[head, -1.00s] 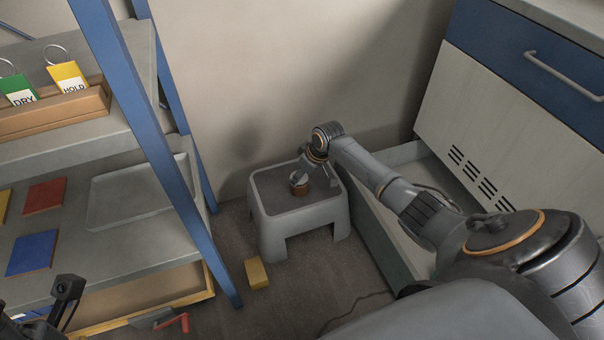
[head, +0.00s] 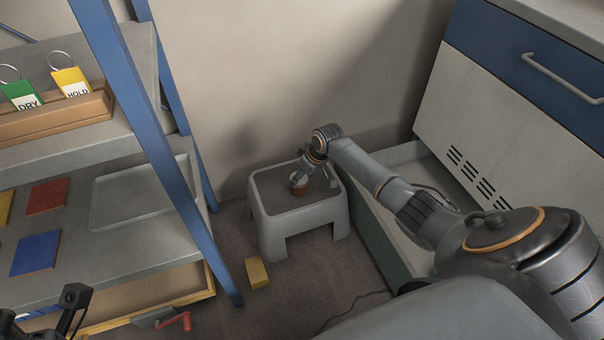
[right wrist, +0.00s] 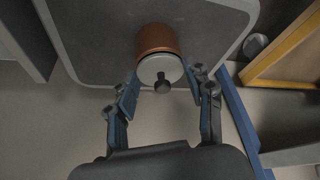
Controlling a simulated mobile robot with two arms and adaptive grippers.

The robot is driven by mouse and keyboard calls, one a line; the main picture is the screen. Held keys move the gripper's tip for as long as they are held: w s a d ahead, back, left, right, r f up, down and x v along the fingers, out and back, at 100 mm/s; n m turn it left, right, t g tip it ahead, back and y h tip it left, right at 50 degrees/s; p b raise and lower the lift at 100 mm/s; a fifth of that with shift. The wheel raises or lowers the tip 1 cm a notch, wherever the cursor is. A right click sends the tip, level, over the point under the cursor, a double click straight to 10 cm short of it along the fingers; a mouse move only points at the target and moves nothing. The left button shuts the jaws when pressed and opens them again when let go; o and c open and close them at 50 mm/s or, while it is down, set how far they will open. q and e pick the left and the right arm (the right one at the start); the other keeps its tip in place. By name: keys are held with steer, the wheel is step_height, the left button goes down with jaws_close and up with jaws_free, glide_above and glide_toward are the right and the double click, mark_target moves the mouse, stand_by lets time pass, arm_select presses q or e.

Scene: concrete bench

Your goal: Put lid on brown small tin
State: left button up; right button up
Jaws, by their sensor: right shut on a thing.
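The small brown tin (head: 299,191) stands on the grey step stool. It also shows in the right wrist view (right wrist: 157,38). A pale round lid (right wrist: 152,69) with a dark knob lies against the tin's end nearest the wrist camera. Whether it is fully seated I cannot tell. My right gripper (right wrist: 162,88) has its blue fingers on both sides of the lid, shut on it; in the head view its arm reaches over the stool. Part of my left gripper (head: 72,300) shows at the lower left; its jaws are not clear.
The grey stool (head: 268,227) stands on the floor between the blue-framed shelf (head: 160,130) and the cabinet (head: 500,120). A yellow block (head: 257,273) lies on the floor in front of the stool. The stool top has free room around the tin.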

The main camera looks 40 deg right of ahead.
stand_by(0.3)
steer(key=shift+p, duration=0.3)
stand_by(0.4)
steer(key=o, duration=1)
steer(key=o, duration=0.5)
steer(key=shift+c, duration=0.2)
